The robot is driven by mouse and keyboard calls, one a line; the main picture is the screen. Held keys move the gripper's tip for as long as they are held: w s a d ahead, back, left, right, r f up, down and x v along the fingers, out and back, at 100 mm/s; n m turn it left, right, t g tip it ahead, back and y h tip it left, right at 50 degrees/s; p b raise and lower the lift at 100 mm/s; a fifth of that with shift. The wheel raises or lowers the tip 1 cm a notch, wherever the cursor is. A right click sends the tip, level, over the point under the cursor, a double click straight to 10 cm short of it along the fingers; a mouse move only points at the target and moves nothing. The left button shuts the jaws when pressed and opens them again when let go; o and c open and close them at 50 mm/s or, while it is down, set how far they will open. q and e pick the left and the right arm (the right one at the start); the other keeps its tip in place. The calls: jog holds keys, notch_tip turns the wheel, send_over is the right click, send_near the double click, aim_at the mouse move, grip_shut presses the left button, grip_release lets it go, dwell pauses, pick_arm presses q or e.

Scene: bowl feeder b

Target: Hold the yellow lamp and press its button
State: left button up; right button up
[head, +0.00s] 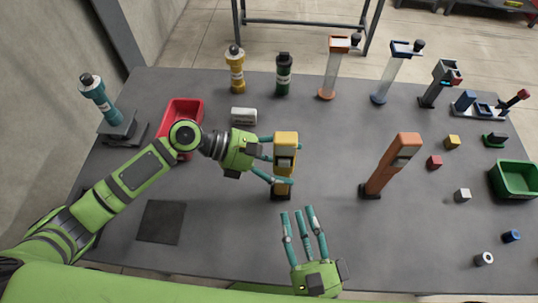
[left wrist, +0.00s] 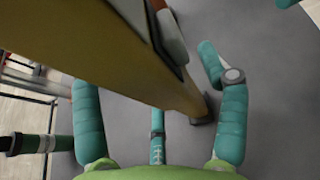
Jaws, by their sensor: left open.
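The yellow lamp (head: 285,139) stands upright near the middle of the table on a small dark base (head: 280,196), with a grey panel on its front. It crosses the left wrist view (left wrist: 95,55) diagonally, close to the camera. My left gripper (head: 283,163) is open, with its teal fingers on either side of the lamp; I cannot tell whether they touch it. The left wrist view shows its spread fingers (left wrist: 150,80). A pale and red part (left wrist: 171,32) shows by the lamp there; I cannot make out a button. My right gripper (head: 300,212) is open and empty, in front of the lamp.
An orange lamp (head: 390,170) stands to the right. A red bin (head: 182,108) is behind my left arm and a white block (head: 243,115) behind my left gripper. Bottles and tubes line the back edge. Small blocks and a green bin (head: 517,180) are at right.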

pick_arm(q)
jog(key=x, duration=0.2)
jog(key=shift+d+f, duration=0.15)
jog(key=shift+d, duration=0.05)
grip_shut()
pick_arm(e)
grip_shut()
dwell(1.1)
